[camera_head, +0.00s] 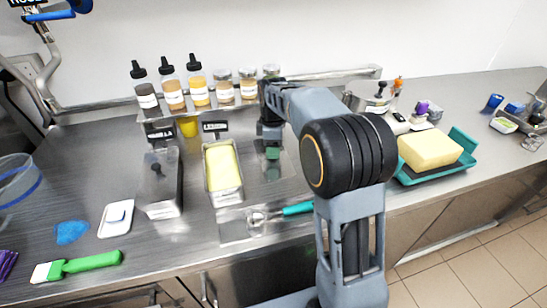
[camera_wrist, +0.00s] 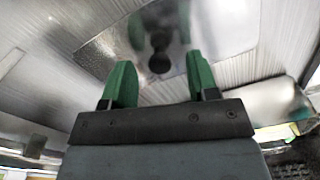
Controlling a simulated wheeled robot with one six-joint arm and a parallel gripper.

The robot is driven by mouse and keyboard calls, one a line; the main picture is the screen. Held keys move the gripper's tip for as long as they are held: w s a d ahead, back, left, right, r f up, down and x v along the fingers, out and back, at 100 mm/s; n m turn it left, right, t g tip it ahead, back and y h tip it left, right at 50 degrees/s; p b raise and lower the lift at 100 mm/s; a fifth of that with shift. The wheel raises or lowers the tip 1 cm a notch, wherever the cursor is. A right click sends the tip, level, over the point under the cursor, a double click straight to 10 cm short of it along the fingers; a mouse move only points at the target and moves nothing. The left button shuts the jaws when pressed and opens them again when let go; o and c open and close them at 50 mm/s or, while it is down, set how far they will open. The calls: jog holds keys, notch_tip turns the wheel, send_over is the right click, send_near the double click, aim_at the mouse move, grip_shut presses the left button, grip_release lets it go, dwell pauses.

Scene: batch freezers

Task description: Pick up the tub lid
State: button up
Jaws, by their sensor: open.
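The tub lid is a shiny metal plate with a black knob. In the wrist view the lid (camera_wrist: 112,42) lies flat beyond my fingers, its knob (camera_wrist: 158,58) roughly midway between them. In the head view my arm and gripper hide much of the lid (camera_head: 285,170), which lies on the steel counter right of an open tub. That tub (camera_head: 223,197) holds a pale yellow filling. My gripper (camera_wrist: 160,88) has green fingers, open and empty. In the head view the gripper (camera_head: 272,153) points down above the lid; any contact is hard to tell.
A lidded metal tub (camera_head: 161,206) stands left of the open one. Several bottles (camera_head: 172,92) and jars line the back shelf. A teal-handled scoop (camera_head: 298,209) lies in front. A yellow block (camera_head: 430,148) sits on a teal tray (camera_head: 464,140) at right.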

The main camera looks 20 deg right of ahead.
jog(key=shift+f, duration=0.95)
jog(key=shift+c, duration=0.4)
jog(key=c, duration=0.9)
